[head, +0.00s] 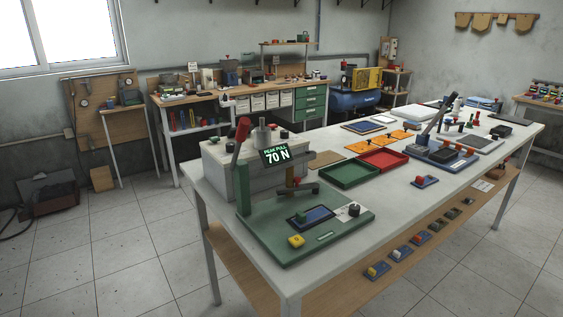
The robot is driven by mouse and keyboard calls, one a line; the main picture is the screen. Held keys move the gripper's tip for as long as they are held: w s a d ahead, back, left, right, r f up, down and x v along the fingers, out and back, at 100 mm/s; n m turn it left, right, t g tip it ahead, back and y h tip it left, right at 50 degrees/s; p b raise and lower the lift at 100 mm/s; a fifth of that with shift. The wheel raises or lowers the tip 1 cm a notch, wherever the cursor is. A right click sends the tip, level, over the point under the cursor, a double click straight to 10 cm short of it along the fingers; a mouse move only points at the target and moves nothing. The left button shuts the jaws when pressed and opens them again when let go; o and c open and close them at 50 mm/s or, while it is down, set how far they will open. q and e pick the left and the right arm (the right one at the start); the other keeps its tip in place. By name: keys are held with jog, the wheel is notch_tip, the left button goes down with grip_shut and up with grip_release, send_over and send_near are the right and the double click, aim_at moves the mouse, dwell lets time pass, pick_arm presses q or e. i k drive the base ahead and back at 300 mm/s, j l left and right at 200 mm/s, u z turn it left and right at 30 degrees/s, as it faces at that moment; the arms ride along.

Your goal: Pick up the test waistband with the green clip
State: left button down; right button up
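A dark blue flat piece (317,221), possibly the test waistband, lies on the green base plate (283,257) of a tester at the table's near left end. A small green block, perhaps the green clip (301,217), sits on its left part. The tester's display (275,155) reads "PEAK PULL 70 N". A yellow block (296,241) and a white part with a dark knob (354,209) are on the same plate. Neither of my grippers is in the head view.
A green tray (350,187) and a red tray (398,169) stand behind the tester. A blue piece with a red part (424,181) lies right of them. Several similar pieces line the wooden lower shelf (335,282). A red-handled lever (242,130) rises at the tester's left.

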aim_at(301, 220)
jog(key=z, duration=0.45)
jog(key=i+j+z, duration=0.1)
jog(key=j+z, duration=0.9)
